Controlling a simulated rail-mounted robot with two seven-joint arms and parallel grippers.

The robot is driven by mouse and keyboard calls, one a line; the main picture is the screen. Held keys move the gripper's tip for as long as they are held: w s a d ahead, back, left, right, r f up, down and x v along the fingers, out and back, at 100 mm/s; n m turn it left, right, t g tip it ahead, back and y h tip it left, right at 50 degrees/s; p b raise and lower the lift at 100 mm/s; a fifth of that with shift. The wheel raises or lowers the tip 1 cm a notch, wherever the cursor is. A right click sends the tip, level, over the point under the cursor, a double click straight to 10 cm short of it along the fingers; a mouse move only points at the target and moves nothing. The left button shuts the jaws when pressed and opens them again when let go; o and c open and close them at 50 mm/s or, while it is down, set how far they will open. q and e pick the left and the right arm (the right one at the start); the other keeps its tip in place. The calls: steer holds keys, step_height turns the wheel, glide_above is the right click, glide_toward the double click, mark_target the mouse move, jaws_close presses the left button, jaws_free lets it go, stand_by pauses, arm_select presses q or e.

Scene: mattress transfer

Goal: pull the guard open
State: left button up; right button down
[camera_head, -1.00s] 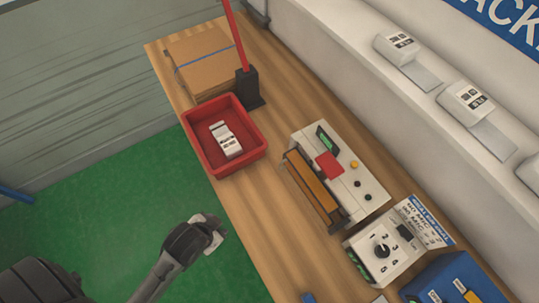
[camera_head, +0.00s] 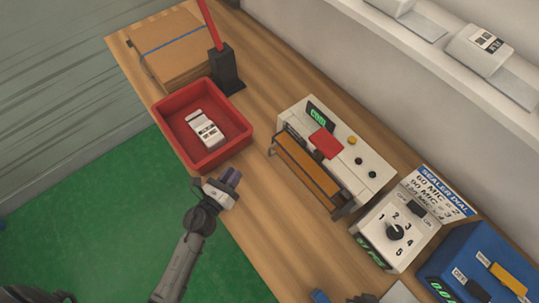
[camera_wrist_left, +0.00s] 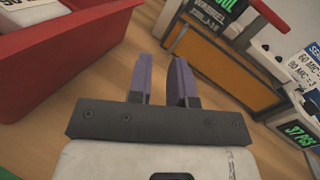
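The guard (camera_head: 306,171) is an orange-brown panel in a dark frame on the front of the white sealer machine (camera_head: 363,155). It also shows in the left wrist view (camera_wrist_left: 222,68), ahead and to the right of the fingers. My left gripper (camera_head: 232,176) is over the table's front edge, between the red bin and the guard, apart from the guard. In the left wrist view its two purple fingers (camera_wrist_left: 160,70) stand apart with nothing between them.
A red bin (camera_head: 163,122) holding a white packet (camera_head: 205,129) stands left of the sealer. A white dial box (camera_head: 385,225) and a blue box (camera_head: 455,262) stand to its right. Bare wood (camera_head: 270,215) lies in front of the guard.

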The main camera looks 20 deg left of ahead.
mark_target(270, 155)
arm_select(q)
steer(key=d+f+m+h, duration=0.1)
steer(key=m, duration=0.1)
steer(key=d+f+m+g+h, duration=0.1)
steer(key=f+m+h, duration=0.1)
steer(key=m, duration=0.1)
steer(key=shift+w+d+b, duration=0.1)
steer(key=shift+d+b, duration=0.1)
steer(key=shift+b, duration=0.15)
steer(key=shift+w+d, duration=0.15)
steer(key=shift+w, duration=0.05)
steer(key=x, duration=1.3)
steer(key=shift+d+f+p, duration=0.15)
steer(key=shift+p, duration=0.2)
jaws_close()
